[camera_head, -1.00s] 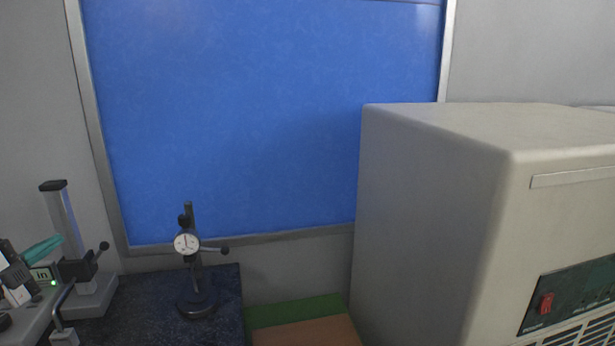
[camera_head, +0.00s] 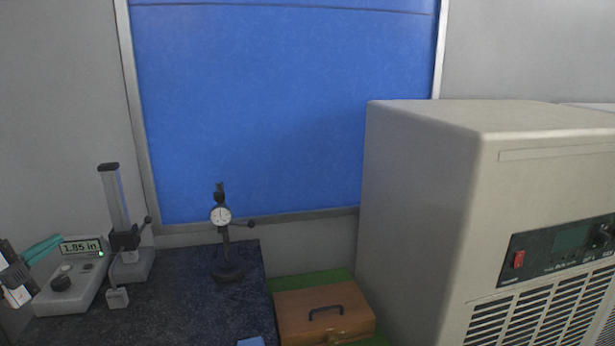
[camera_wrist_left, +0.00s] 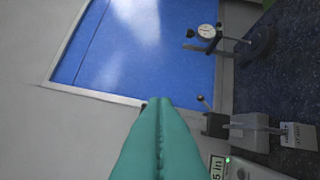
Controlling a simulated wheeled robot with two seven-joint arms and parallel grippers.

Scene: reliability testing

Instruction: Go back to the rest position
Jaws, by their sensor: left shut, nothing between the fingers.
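My left gripper (camera_head: 42,248) shows at the left edge of the head view, with teal fingers closed together and nothing between them. It is raised in front of the grey wall and appears beside a grey gauge with a digital display (camera_head: 82,246). In the left wrist view the teal fingers (camera_wrist_left: 158,108) lie pressed together, pointing toward the blue board. My right gripper is in neither view.
A dark granite table (camera_head: 180,300) bears the gauge stand (camera_head: 115,200) and a dial indicator (camera_head: 221,216). A brown wooden box (camera_head: 310,305) sits on a green surface (camera_head: 340,278). A large beige machine (camera_head: 420,190) fills the right. A blue board (camera_head: 280,110) hangs behind.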

